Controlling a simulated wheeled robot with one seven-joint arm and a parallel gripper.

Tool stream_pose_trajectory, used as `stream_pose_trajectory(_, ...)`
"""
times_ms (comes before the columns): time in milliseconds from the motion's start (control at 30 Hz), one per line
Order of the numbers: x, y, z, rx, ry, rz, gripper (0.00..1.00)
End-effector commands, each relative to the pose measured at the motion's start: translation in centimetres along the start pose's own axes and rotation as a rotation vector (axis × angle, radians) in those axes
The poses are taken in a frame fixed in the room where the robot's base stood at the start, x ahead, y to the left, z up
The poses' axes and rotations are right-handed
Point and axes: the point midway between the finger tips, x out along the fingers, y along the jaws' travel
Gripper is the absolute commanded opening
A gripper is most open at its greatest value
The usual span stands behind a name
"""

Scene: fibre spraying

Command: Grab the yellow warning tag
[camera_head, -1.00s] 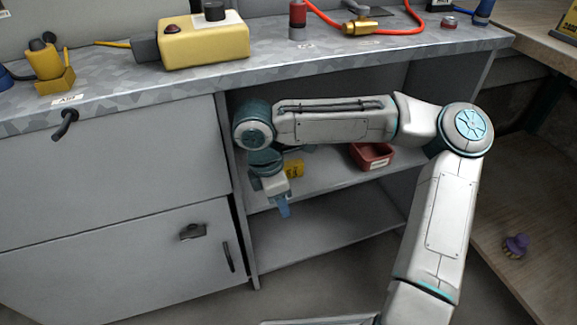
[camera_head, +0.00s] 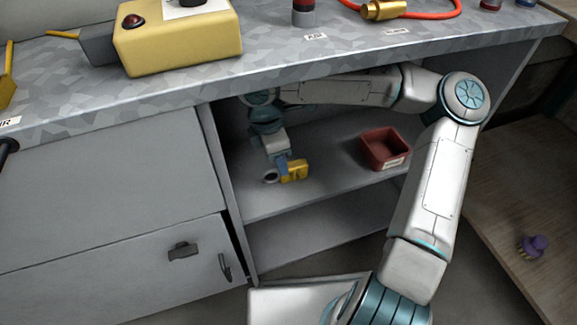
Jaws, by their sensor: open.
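The yellow warning tag (camera_head: 295,171) is a small yellow piece with dark marks on the upper shelf of the open cabinet, toward its left side. My gripper (camera_head: 280,168) is inside the cabinet, pointing down, right at the tag's left end. It is open, and its blue finger overlaps the tag's edge in the picture. I cannot tell whether it touches the tag. A small grey ring-shaped thing (camera_head: 270,176) shows just left of the fingertip; the far finger is hard to make out.
A red bin (camera_head: 385,149) stands on the same shelf to the right. The grey worktop (camera_head: 270,75) overhangs the cabinet and my arm reaches under it. A yellow control box (camera_head: 180,40) sits on top. A purple brush (camera_head: 533,246) lies on the wooden surface at right.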

Motion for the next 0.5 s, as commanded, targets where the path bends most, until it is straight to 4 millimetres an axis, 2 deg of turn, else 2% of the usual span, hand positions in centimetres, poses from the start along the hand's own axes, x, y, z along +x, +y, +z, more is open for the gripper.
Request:
stream_pose_trajectory(300, 4.6, 0.0, 0.1, 0.002, 0.003, -0.003, 0.49)
stream_pose_trajectory(500, 6.3, 0.0, 0.0, 0.002, 0.0, 0.0, 0.49)
